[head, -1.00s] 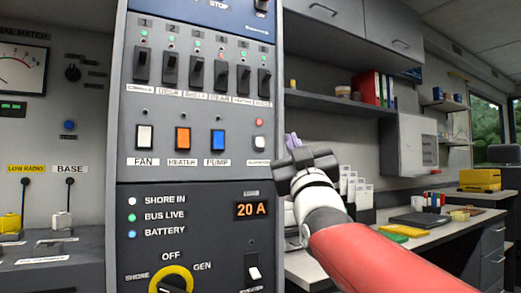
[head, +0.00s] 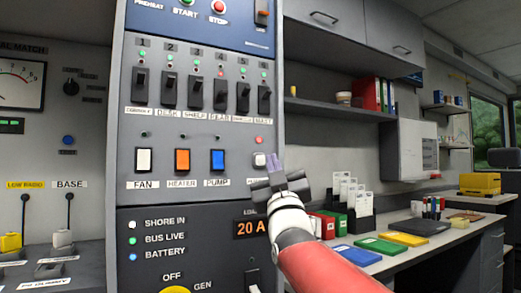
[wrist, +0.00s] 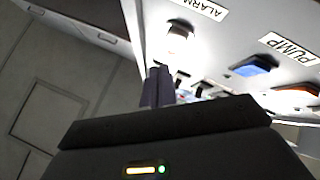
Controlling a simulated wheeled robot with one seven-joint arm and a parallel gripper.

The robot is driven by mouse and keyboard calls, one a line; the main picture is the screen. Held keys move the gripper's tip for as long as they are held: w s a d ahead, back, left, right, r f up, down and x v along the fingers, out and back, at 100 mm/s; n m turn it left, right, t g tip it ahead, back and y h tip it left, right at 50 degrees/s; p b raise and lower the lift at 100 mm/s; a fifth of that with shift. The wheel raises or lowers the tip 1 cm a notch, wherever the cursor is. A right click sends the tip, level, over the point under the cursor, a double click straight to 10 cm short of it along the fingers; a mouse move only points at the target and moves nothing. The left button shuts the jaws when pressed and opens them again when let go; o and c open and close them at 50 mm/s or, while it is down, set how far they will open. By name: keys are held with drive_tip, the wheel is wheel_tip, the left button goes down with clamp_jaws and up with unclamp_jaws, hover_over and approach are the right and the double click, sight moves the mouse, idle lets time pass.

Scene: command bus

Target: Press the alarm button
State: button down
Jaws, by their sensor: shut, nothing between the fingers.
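The alarm button (head: 259,159) is a small white rocker at the right end of the lower switch row on the grey panel. A red light is lit above it. Its label is mostly hidden by my gripper in the head view. In the wrist view the shut fingers (wrist: 158,72) end close to the rocker. I cannot tell whether they touch it.
Left of the button are the blue PUMP (head: 218,160), orange HEATER (head: 182,160) and white FAN (head: 144,160) switches. A row of black toggles (head: 194,92) is above. A 20 A display (head: 250,229) is below. Right of the panel is a desk with folders (head: 380,246).

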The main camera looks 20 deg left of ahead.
drive_tip(key=shift+w+a+p, duration=0.3)
drive_tip(key=shift+w+a, duration=0.4)
drive_tip(key=shift+a, duration=0.1)
drive_tip(key=shift+w+a, duration=0.1)
idle(1.5)
drive_tip(key=shift+w+a, duration=0.15)
drive_tip(key=shift+w, duration=0.05)
drive_tip(key=shift+w+a, duration=0.25)
drive_tip(key=shift+a, duration=0.1)
idle(0.7)
drive_tip(key=shift+d+f, duration=0.1)
drive_tip(key=shift+s+d+b, duration=0.5)
drive_tip(key=shift+s+b, duration=0.05)
drive_tip(key=shift+b, duration=0.1)
